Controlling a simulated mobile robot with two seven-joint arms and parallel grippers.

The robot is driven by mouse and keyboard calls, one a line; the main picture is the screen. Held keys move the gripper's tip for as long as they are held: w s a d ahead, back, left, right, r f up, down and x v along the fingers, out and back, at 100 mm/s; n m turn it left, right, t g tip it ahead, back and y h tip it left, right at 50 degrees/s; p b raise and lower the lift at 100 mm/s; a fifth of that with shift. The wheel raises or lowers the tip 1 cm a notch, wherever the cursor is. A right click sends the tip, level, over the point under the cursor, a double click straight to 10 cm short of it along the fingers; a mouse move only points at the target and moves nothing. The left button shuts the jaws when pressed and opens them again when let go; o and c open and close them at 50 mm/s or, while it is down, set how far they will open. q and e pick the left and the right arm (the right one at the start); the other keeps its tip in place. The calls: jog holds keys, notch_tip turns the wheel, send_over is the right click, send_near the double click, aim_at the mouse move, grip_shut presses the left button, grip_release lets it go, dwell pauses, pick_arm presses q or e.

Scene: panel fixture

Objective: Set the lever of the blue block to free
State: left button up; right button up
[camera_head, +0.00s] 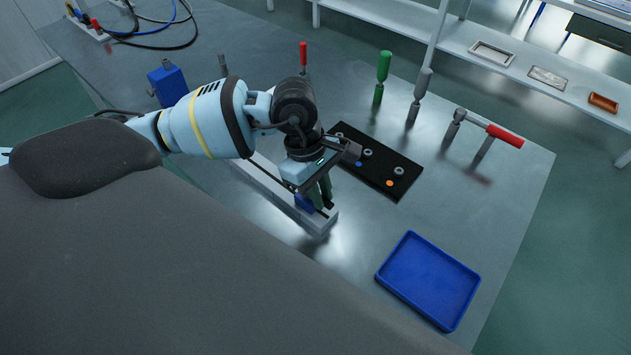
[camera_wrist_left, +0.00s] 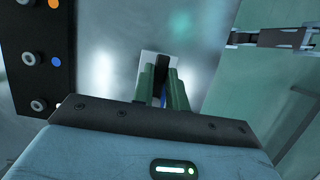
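A small blue block (camera_head: 304,202) sits near the front end of a pale grey rail (camera_head: 262,180) on the table, mostly hidden by my left gripper. My left gripper (camera_head: 321,198) points down over that end of the rail. In the left wrist view its two green fingers (camera_wrist_left: 162,82) stand either side of a dark piece (camera_wrist_left: 161,62), with a strip of blue (camera_wrist_left: 163,101) between them. I cannot tell whether they touch it. The lever and its position cannot be made out. My right gripper is not in view.
A black panel (camera_head: 376,165) with metal knobs lies just right of the gripper. A blue tray (camera_head: 428,281) is at the front right. Upright tools with green (camera_head: 384,66), grey and red handles stand behind. Another blue box (camera_head: 168,85) stands at the back left.

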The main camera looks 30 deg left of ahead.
pick_arm(q)
grip_shut()
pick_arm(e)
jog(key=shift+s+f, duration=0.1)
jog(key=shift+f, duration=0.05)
pick_arm(q)
jog(key=shift+w+r+n+t+p, duration=0.1)
jog(key=shift+w+n+t+p, duration=0.1)
jog(key=shift+n, duration=0.35)
jog(key=shift+w+n+t+p, duration=0.1)
jog(key=shift+n+p, duration=0.05)
jog(key=shift+n, duration=0.4)
jog(key=shift+w+n, duration=0.2)
jog(key=shift+n, duration=0.4)
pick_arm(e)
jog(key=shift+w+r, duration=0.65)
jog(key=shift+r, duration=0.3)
pick_arm(q)
jog(key=shift+w+a+n+t+p, duration=0.15)
jog(key=shift+n+t+p, duration=0.15)
jog(key=shift+n, duration=0.3)
jog(key=shift+w+d+n+t+p, duration=0.1)
jog(key=shift+w+n+t+p, duration=0.1)
jog(key=shift+n+p, duration=0.3)
jog(key=shift+w+a+n, duration=0.1)
jog(key=shift+n, duration=0.5)
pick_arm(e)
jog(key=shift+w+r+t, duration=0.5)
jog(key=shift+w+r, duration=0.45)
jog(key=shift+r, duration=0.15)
